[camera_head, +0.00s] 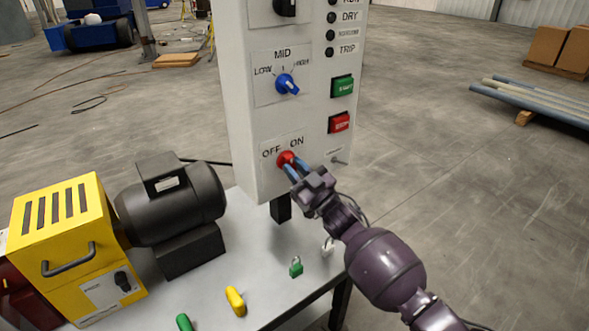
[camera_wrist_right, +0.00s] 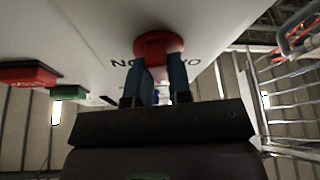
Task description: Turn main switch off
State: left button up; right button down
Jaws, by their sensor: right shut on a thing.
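The main switch is a red knob (camera_head: 286,158) low on the front of the white control panel (camera_head: 238,110), under the OFF and ON labels. My right gripper (camera_head: 292,168) is at the knob, with its two blue fingers shut on it. In the right wrist view the red knob (camera_wrist_right: 158,46) sits between the tips of the fingers of my right gripper (camera_wrist_right: 157,75). The fingers hide part of the knob, so which label it points to is hard to tell. My left gripper is not in view.
A blue MID selector (camera_head: 287,84), a green button (camera_head: 342,86) and a red button (camera_head: 339,122) are on the same panel. A black motor (camera_head: 170,200) and a yellow housing (camera_head: 62,240) stand on the table (camera_head: 215,285). A green padlock (camera_head: 296,267) and a yellow piece (camera_head: 235,300) lie in front.

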jog(key=n+g, duration=0.1)
jog(key=n, duration=0.3)
jog(key=n+g+y, duration=0.1)
jog(key=n+g, duration=0.1)
jog(key=n, duration=0.1)
jog(key=shift+w+d+n+y+p, duration=0.1)
jog(key=shift+d+n+y+p, duration=0.05)
jog(key=shift+n+y+p, duration=0.2)
jog(key=shift+n+g, duration=0.25)
jog(key=shift+g, duration=0.15)
jog(key=c, duration=1)
grip_release()
jog(key=shift+c, duration=0.2)
jog(key=shift+d, duration=0.1)
jog(key=v, duration=1)
jog(key=shift+s+d+p, duration=0.2)
jog(key=shift+s+p, duration=0.1)
